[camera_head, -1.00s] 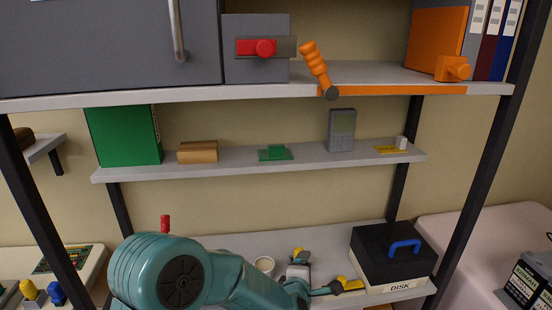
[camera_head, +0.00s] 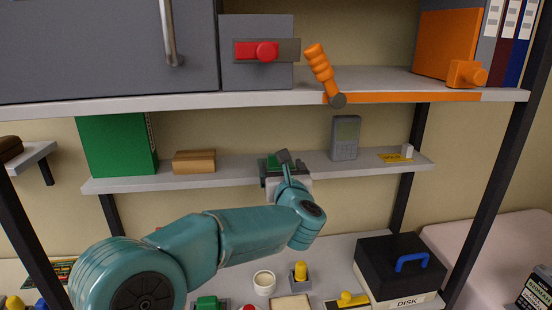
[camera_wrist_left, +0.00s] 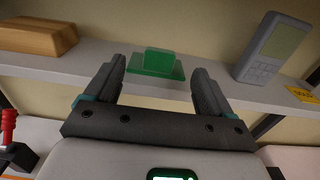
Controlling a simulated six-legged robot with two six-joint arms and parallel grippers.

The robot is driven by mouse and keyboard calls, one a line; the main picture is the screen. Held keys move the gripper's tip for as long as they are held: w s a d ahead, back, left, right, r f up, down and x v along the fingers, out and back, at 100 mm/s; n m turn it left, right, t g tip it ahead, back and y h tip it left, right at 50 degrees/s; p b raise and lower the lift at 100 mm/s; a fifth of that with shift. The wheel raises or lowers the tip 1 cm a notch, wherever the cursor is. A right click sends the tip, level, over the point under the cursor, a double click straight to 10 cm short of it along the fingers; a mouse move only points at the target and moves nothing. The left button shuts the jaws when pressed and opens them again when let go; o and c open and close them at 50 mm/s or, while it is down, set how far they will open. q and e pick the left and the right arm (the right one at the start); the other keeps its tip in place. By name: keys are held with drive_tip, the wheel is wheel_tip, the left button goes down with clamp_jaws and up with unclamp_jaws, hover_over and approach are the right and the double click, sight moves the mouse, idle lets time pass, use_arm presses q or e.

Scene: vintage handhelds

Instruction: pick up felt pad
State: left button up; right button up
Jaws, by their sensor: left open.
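The felt pad, which I take to be the green flat piece with a raised green block (camera_wrist_left: 160,62), lies on the narrow middle shelf. In the head view the pad (camera_head: 270,162) is partly hidden behind my left gripper (camera_head: 284,163). In the wrist view my left gripper (camera_wrist_left: 158,72) is open, its two dark fingers on either side of the pad in the picture. The pad appears just beyond the fingertips, and I see no contact. My right gripper is in neither view.
On the same shelf (camera_head: 235,166), a brown block (camera_head: 194,162) and a green box (camera_head: 115,146) stand left, a grey handheld (camera_head: 345,138) right, and a yellow piece (camera_head: 394,157) farther right. The upper shelf (camera_head: 200,101) overhangs. Below are a cup (camera_head: 264,282) and black disk box (camera_head: 400,268).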

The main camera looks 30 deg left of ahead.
use_arm(q)
drive_tip(key=p+x, duration=0.2)
drive_tip(key=x, duration=0.3)
drive_tip(key=shift+w+a+r, duration=0.15)
drive_tip(key=x, duration=0.1)
drive_tip(key=p+x, duration=0.1)
drive_tip(key=x, duration=0.1)
drive_tip(key=p+x, duration=0.1)
drive_tip(key=shift+w+a+f, duration=0.1)
drive_tip(key=shift+w+f, duration=0.15)
drive_tip(key=c, duration=1.1)
